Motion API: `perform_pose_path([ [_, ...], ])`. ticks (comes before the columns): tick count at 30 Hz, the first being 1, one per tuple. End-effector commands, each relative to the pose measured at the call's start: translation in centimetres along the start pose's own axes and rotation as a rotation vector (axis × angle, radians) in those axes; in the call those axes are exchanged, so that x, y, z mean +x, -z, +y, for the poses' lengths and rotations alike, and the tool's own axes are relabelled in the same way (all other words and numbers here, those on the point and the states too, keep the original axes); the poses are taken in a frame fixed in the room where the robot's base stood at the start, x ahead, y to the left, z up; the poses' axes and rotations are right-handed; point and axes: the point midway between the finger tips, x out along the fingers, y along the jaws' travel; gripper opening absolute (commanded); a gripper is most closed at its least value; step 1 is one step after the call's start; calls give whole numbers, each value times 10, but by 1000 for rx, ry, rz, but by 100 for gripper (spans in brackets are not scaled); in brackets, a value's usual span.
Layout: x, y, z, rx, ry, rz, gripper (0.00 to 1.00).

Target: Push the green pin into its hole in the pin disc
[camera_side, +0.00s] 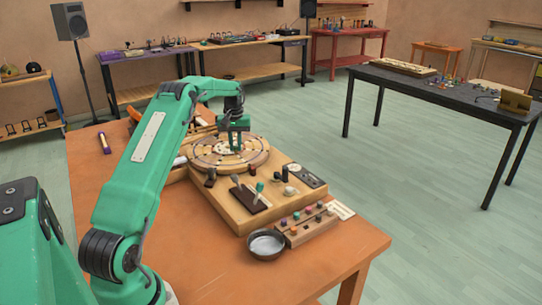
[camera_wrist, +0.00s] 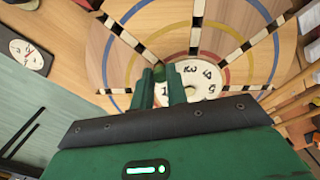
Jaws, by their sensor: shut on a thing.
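The pin disc (camera_side: 259,161) is a round wooden disc with coloured rings, dark-and-light slotted spokes and a white centre with black marks. It fills the upper part of the wrist view (camera_wrist: 130,62). My gripper (camera_side: 236,149) is over the disc, near its white centre. In the wrist view my gripper (camera_wrist: 163,82) points at the edge of that white centre, its fingers shut on a small dark green piece, the green pin (camera_wrist: 159,74). The fingers hide most of the pin. I cannot tell whether its tip touches the disc or is in a hole.
The disc sits on a wooden box with levers and knobs (camera_side: 260,187) at its front. A metal bowl (camera_side: 266,244) and a wooden rack of small coloured pegs (camera_side: 306,224) stand before it. A purple-and-yellow stick (camera_side: 104,143) lies on the left. The table's front left is clear.

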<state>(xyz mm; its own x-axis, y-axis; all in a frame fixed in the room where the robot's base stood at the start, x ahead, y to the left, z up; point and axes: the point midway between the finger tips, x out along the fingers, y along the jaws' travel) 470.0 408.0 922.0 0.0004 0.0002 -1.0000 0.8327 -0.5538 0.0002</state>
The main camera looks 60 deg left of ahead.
Motion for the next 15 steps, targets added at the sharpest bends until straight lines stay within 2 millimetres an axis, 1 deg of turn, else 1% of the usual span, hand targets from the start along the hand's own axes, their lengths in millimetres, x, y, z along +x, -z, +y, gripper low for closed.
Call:
perform_pose_path([
  [15,6,0,0,0,0,-1,0],
])
